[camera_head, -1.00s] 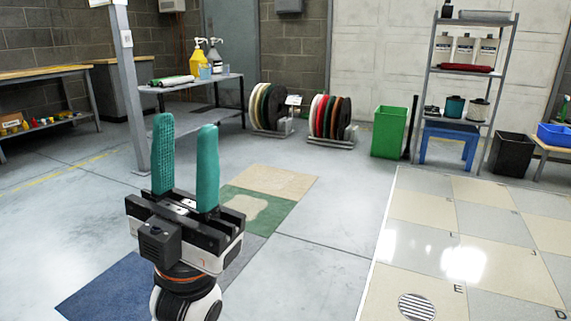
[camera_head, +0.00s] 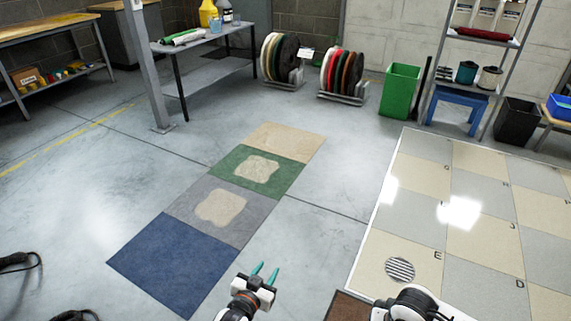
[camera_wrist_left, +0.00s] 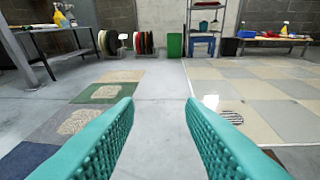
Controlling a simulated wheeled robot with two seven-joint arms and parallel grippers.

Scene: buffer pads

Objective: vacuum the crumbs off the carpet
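The carpet is a strip of beige, green, grey and blue squares (camera_head: 172,262) on the concrete floor. Pale, rough-edged patches that look like crumbs lie on the green square (camera_head: 257,170) and the grey square (camera_head: 220,207). They also show in the left wrist view (camera_wrist_left: 78,122). My left gripper (camera_head: 264,270) is low in the head view, right of the carpet's near end. Its teal fingers are apart with nothing between them, as the left wrist view (camera_wrist_left: 160,112) shows. My right gripper is not in view. I see no clear vacuum.
Black hose-like loops (camera_head: 20,262) lie at the lower left edge. A tiled floor area (camera_head: 440,235) with a round drain (camera_head: 399,269) is right. Floor beside the carpet is clear.

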